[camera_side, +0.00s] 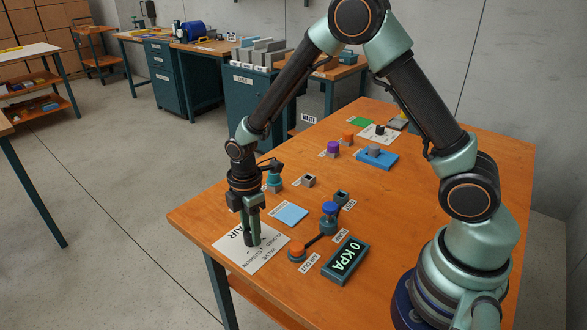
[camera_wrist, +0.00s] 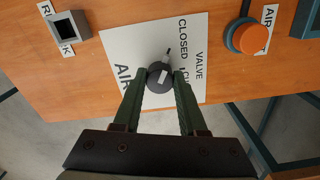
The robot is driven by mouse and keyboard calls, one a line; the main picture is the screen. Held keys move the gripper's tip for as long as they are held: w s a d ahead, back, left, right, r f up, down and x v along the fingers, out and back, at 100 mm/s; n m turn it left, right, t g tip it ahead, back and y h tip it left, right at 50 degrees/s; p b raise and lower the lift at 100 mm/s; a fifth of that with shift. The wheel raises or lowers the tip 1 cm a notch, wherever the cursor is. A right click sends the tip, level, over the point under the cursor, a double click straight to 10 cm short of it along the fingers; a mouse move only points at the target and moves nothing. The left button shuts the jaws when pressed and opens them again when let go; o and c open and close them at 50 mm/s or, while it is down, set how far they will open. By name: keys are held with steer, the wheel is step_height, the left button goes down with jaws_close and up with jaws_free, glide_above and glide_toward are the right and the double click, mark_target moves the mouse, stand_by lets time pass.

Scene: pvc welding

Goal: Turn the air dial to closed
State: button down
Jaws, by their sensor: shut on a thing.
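The air dial (camera_wrist: 160,72) is a round dark knob with a pale mark on top, in the middle of a white card (camera_wrist: 125,45). The card reads AIR, VALVE and CLOSED, with another word partly hidden. A short dark mark shows on the card just beyond the knob, near CLOSED. My gripper (camera_wrist: 160,82) has its two green fingers on either side of the knob, shut on it. In the side view, my gripper (camera_side: 251,238) points straight down at the card and hides the dial. I cannot tell the dial's exact setting.
An orange-topped fitting (camera_side: 297,251) and a blue-topped fitting (camera_side: 329,215) stand right of the card. A hollow grey block (camera_wrist: 69,27) is at the wrist view's upper left. The table edge is close.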

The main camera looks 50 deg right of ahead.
steer(key=shift+c, duration=2.3)
jaws_free()
step_height(320, 180, up, 12)
steer(key=shift+r, duration=0.2)
steer(key=s+d+r+m+t, duration=0.5)
steer(key=s+d+r+m, duration=0.2)
steer(key=s+r+m, duration=0.4)
steer(key=s+m, duration=0.1)
steer(key=m, duration=0.3)
steer(key=shift+d+r+t, duration=0.15)
steer(key=shift+r+t, duration=0.1)
steer(key=shift+t, duration=0.05)
